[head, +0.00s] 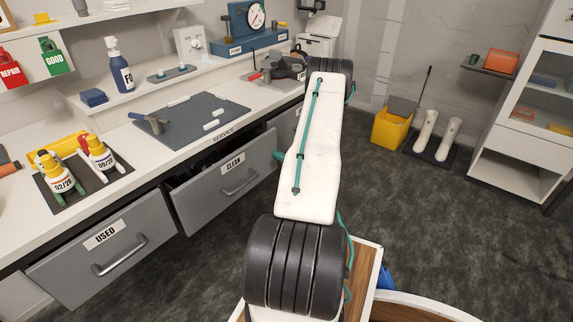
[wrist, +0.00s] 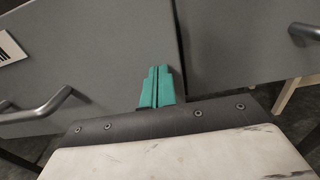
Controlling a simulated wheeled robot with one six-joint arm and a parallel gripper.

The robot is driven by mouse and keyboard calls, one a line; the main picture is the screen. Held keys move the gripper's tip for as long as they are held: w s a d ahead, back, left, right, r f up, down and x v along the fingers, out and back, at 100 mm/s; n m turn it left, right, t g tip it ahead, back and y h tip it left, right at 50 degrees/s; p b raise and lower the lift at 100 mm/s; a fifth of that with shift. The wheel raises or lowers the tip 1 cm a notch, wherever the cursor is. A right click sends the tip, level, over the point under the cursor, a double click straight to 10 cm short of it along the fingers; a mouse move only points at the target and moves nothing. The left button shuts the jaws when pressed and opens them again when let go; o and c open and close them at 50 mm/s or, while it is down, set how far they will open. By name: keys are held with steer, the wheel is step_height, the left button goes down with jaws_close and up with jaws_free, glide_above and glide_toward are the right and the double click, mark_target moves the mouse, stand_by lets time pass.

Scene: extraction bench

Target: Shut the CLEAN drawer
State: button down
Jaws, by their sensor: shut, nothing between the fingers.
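The CLEAN drawer (head: 208,205) has a grey front with a white label and a bar handle (head: 239,182). It stands partly out from under the counter, with a dark opening (head: 205,168) showing above its front. My gripper (head: 279,156) has teal fingers and is at the right end of this drawer's front, partly hidden by my arm in the head view. In the wrist view the fingers (wrist: 158,88) are shut and empty, over the right part of the grey front (wrist: 100,65) and near its right edge. I cannot tell if they touch it.
The USED drawer (head: 135,245) is to the left, its front near the counter edge. Another grey drawer front (wrist: 235,45) is to the right of the fingers. The counter holds bottles, a dark mat (head: 205,108) and tools. Dark floor lies open to the right.

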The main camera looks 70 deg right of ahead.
mark_target(270, 151)
steer(key=x, duration=0.4)
steer(key=shift+w, duration=0.4)
steer(key=shift+w+d+r, duration=0.1)
steer(key=shift+w+d, duration=0.05)
steer(key=shift+w, duration=0.15)
steer(key=shift+w+r, duration=0.1)
steer(key=shift+w, duration=0.05)
steer(key=shift+s, duration=0.45)
steer(key=v, duration=1.4)
steer(key=shift+f, duration=0.25)
